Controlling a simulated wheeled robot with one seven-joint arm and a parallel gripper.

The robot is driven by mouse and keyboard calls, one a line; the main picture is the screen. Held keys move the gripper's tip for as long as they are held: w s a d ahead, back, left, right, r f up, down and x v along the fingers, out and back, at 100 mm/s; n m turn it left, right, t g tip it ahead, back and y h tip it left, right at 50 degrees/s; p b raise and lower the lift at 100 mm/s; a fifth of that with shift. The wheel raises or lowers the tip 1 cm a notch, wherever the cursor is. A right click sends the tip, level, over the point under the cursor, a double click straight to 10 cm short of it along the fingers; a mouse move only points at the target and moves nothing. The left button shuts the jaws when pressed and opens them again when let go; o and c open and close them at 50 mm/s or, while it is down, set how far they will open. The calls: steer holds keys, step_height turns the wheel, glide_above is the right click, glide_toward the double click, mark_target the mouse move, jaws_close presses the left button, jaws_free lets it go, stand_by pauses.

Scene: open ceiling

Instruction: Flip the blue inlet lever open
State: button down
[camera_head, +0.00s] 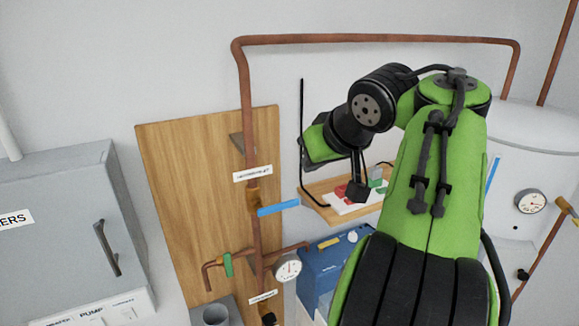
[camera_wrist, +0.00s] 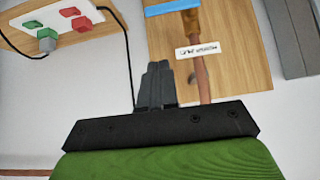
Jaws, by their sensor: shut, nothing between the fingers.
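A blue lever (camera_head: 278,208) sticks out to the right, crosswise to a vertical copper pipe, in the head view. Its brass valve body (camera_head: 253,200) is on the pipe, just below a white label. In the wrist view, which is upside down, part of the blue lever (camera_wrist: 172,7) shows at the top edge, across the pipe. My gripper (camera_wrist: 157,72) is shut and empty. Its fingertips appear short of the lever and apart from it, beside the pipe and the label. In the head view my arm hides the fingertips.
The copper pipe (camera_head: 248,110) runs up a wooden board (camera_head: 175,200). A green lever (camera_head: 228,264) and a pressure gauge (camera_head: 288,268) are lower down. A wooden shelf (camera_head: 326,213) with red and green items stands right of the lever. A grey cabinet (camera_head: 60,210) is at left.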

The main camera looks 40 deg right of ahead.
steer(key=shift+a, duration=0.55)
steer(key=b, duration=0.2)
glide_above(277, 204)
steer(key=s+d, duration=0.2)
steer(key=s, duration=0.1)
step_height(277, 204, down, 7)
step_height(277, 204, down, 4)
steer(key=shift+w+f+b, duration=0.1)
steer(key=shift+b, duration=0.55)
steer(key=shift+d, duration=0.1)
